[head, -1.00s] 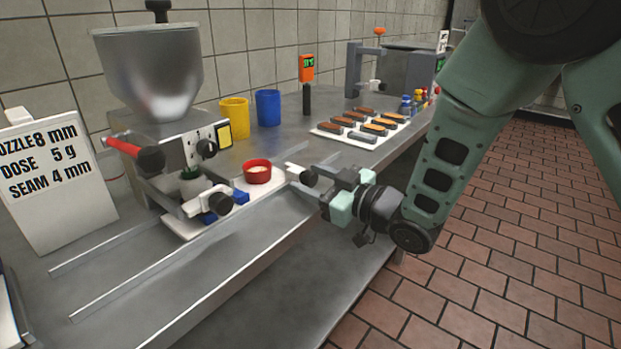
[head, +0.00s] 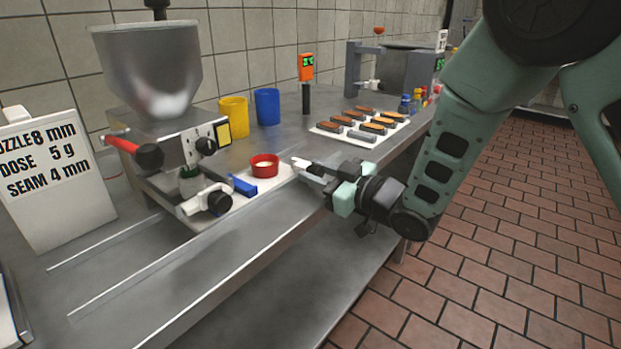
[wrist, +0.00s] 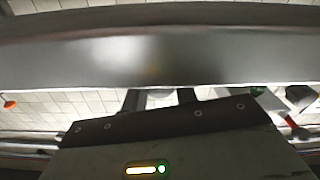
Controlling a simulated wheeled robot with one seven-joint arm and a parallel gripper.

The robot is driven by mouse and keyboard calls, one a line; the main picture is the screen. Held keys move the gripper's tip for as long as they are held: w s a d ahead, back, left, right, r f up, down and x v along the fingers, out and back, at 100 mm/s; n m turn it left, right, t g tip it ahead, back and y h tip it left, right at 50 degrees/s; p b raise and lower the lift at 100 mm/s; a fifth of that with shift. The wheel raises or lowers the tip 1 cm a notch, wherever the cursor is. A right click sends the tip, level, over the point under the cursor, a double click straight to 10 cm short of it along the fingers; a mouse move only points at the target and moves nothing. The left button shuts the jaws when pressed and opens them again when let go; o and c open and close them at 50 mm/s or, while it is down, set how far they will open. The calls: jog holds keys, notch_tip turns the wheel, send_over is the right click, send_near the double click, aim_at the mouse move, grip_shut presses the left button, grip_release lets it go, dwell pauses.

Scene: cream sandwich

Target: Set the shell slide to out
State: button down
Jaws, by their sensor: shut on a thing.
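The shell slide seems to be the white plate (head: 279,178) lying along the rails beside the filling machine, with a red cup (head: 264,168) and a blue piece (head: 243,186) on it. My gripper (head: 326,173) is at the plate's right end, shut on its pale and dark handle (head: 303,163). In the wrist view my two dark fingers (wrist: 160,98) have something pale between them. The exact grip is too small to tell. The plate's left part is hidden behind the machine's white block and black knob (head: 218,203).
The filling machine (head: 150,75) with its steel hopper stands at the left, beside a settings sign (head: 45,170). Yellow (head: 233,117) and blue (head: 267,107) cups stand behind. A tray of filled shells (head: 345,137) is farther along the counter. The brick floor at right is clear.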

jog(key=w+d, duration=0.2)
jog(key=w, duration=0.1)
jog(key=w+d, duration=0.5)
jog(key=w, duration=0.2)
jog(key=shift+d+b, duration=0.35)
jog(key=shift+d, duration=0.05)
jog(key=shift+w+d, duration=0.15)
jog(key=shift+d+r, duration=0.1)
jog(key=c, duration=1.1)
grip_release()
jog(key=shift+w, duration=0.1)
jog(key=v, duration=1.7)
jog(key=shift+d, duration=0.1)
